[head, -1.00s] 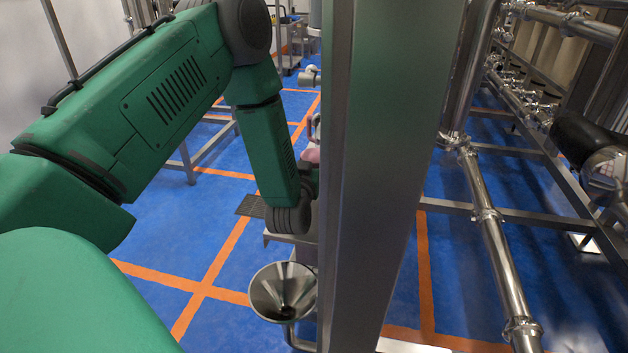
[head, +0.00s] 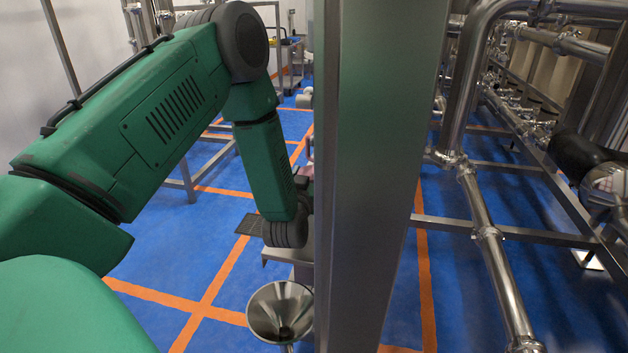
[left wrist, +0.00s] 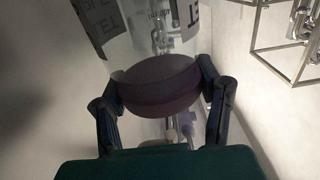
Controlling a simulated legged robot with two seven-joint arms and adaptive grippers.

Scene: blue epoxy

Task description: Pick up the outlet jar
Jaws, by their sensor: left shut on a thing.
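The outlet jar (left wrist: 153,78) shows in the left wrist view as a clear vessel with a dark purple round end facing the camera. In the head view my left gripper is mostly hidden behind the steel column, and only a small pinkish patch shows beside the column's edge. My right gripper is not in view.
A wide steel column (head: 375,180) stands close in front. A steel funnel (head: 280,310) is below my left forearm. Steel pipes (head: 490,240) and a frame fill the right side. Blue floor with orange lines (head: 170,250) is open at the left.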

